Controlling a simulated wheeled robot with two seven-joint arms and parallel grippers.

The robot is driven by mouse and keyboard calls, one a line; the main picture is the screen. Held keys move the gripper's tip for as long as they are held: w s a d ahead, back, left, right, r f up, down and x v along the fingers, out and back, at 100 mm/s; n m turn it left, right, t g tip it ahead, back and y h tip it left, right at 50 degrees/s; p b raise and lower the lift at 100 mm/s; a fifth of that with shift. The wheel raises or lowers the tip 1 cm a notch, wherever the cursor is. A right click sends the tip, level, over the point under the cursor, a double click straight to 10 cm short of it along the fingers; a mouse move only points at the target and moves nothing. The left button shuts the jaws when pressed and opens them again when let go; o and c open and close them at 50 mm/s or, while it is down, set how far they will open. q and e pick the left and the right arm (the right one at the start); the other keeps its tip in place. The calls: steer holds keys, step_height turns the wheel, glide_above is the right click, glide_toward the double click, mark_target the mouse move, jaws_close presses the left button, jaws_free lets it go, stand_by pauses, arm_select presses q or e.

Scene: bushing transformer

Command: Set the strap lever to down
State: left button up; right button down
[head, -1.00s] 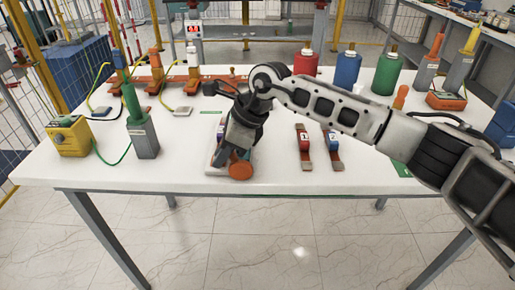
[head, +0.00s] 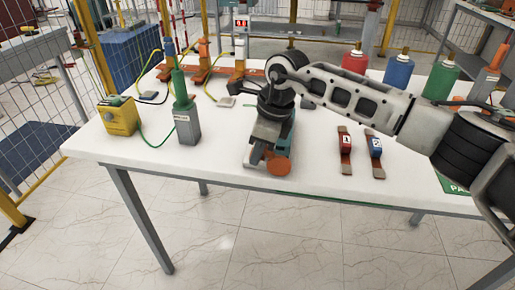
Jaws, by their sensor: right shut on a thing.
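My right gripper (head: 262,150) points down at the front middle of the white table. It is shut on a part of a small device, which I take to be the strap lever. The device shows an orange round end (head: 278,167) at the front and a teal side (head: 288,137) to the right of the gripper. The gripper and wrist hide most of it, so the lever's angle cannot be told. My left gripper is not in view.
A green post (head: 184,110) and a yellow box (head: 119,115) stand left. Red, blue and green bottles stand behind my right arm. The table's front edge is close.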

steer(key=c, duration=1.3)
jaws_free()
steer(key=shift+a, duration=0.1)
steer(key=b+v, duration=0.2)
steer(key=v, duration=1.4)
steer(key=shift+c, duration=0.4)
